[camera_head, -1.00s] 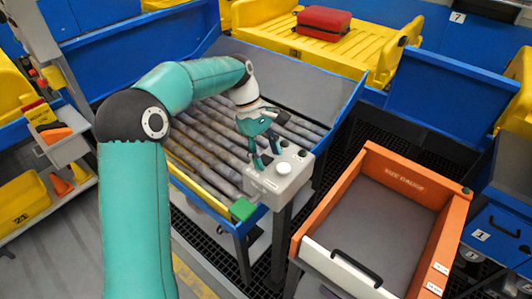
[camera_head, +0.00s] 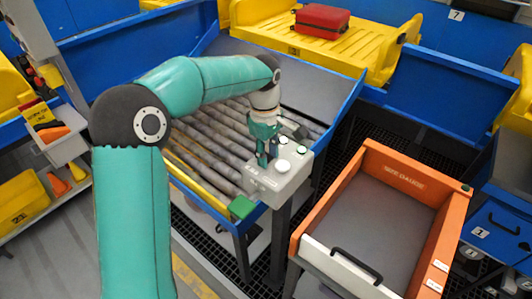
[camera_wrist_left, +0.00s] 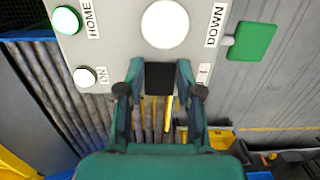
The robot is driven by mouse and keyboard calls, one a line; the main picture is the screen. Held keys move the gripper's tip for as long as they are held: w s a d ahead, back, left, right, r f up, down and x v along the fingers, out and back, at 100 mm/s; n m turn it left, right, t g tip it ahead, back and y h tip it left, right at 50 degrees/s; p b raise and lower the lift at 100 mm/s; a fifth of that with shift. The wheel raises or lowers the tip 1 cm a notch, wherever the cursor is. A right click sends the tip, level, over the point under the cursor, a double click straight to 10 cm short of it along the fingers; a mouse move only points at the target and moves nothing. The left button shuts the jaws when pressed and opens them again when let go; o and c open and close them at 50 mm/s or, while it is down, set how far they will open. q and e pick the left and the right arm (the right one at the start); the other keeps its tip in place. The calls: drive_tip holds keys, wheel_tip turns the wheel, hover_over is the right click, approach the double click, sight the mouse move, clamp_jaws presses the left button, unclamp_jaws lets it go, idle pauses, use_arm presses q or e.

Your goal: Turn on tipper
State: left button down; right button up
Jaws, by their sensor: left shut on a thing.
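The grey control box (camera_head: 262,188) stands on a post at the front corner of the roller bed. In the left wrist view its face (camera_wrist_left: 115,40) carries a green-lit HOME button (camera_wrist_left: 66,20), a white ON button (camera_wrist_left: 85,77) and a large white DOWN button (camera_wrist_left: 163,24). My left gripper (camera_wrist_left: 160,85) is shut on a black knob (camera_wrist_left: 160,78) at the box's near edge, one finger on each side. A label beside the right finger is mostly hidden. In the head view my left gripper (camera_head: 264,160) points down onto the box. My right gripper is not in view.
A green pad (camera_head: 242,207) sticks out from the box. The roller bed (camera_head: 210,130) lies behind it. An orange-walled bin (camera_head: 445,225) stands to the right. A yellow tray (camera_head: 340,50) with a red case (camera_head: 322,18) is at the back.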

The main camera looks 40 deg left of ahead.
use_arm(q)
drive_tip(key=c, duration=0.8)
unclamp_jaws()
drive_tip(key=shift+o, duration=0.2)
drive_tip(key=shift+r, duration=0.1)
wheel_tip(320, 180, up, 12)
drive_tip(key=shift+a, duration=0.4)
drive_tip(key=shift+f, duration=0.2)
